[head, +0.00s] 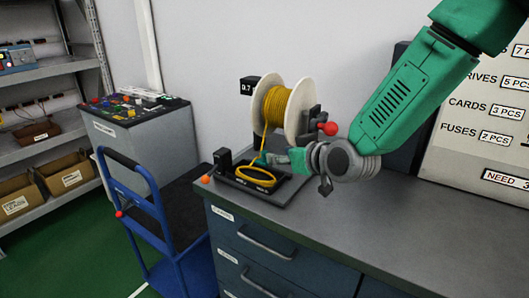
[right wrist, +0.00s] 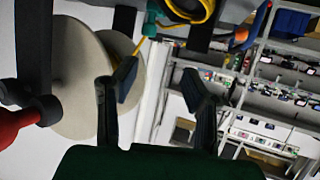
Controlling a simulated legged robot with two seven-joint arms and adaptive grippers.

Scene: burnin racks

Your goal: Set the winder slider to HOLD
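The winder stands at the back left of the grey bench, with a white-flanged spool (head: 283,108) of yellow wire on a black base (head: 238,185). Wire runs down to a yellow coil (head: 256,176) at the base. The slider is not clear; small marks on the base's front edge are unreadable. A teal piece (right wrist: 152,18) shows beside the wire in the right wrist view; I cannot tell if it is the slider. My right gripper (head: 268,160) reaches in from the right, low before the spool. Its fingers (right wrist: 162,88) are apart with nothing between them. My left gripper is out of view.
A red ball knob (head: 328,129) sits right of the spool, close above my right wrist. An orange knob (head: 206,179) is at the bench's left corner. A blue cart (head: 150,215) stands left of the bench. The bench top (head: 400,215) is clear at right.

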